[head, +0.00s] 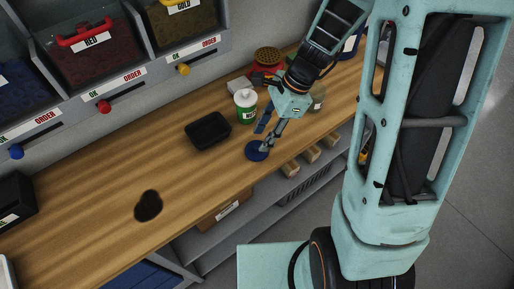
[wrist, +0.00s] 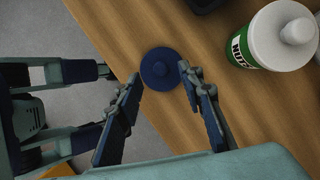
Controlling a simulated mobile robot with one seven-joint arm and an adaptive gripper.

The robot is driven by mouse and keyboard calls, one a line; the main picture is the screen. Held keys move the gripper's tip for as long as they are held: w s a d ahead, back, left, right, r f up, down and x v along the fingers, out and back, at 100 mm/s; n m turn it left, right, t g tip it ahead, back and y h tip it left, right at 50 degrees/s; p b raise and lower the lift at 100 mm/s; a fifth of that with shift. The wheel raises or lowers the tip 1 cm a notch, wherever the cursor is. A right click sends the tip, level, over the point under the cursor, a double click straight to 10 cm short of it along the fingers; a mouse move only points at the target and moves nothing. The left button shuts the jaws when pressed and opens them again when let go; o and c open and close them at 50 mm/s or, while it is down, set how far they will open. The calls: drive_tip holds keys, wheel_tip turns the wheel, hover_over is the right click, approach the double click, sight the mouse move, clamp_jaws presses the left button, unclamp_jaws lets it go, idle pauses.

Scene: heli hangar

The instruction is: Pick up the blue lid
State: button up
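The blue lid (head: 257,150) is a flat round disc lying on the wooden workbench (head: 95,205) near its front edge. In the head view my gripper (head: 268,138) is low over the lid. I cannot tell whether the fingers touch it.
A green and white bottle (head: 246,106) labelled NUTS stands close behind the lid; it also shows in the wrist view (wrist: 272,38). A black tray (head: 208,130) lies to the left. A round hole (head: 148,206) is in the bench.

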sight(257, 145)
drive_tip(key=x, duration=0.3)
drive_tip(key=shift+a+f, duration=0.1)
drive_tip(key=shift+f, duration=0.15)
drive_tip(key=c, duration=0.9)
drive_tip(key=shift+r, duration=0.1)
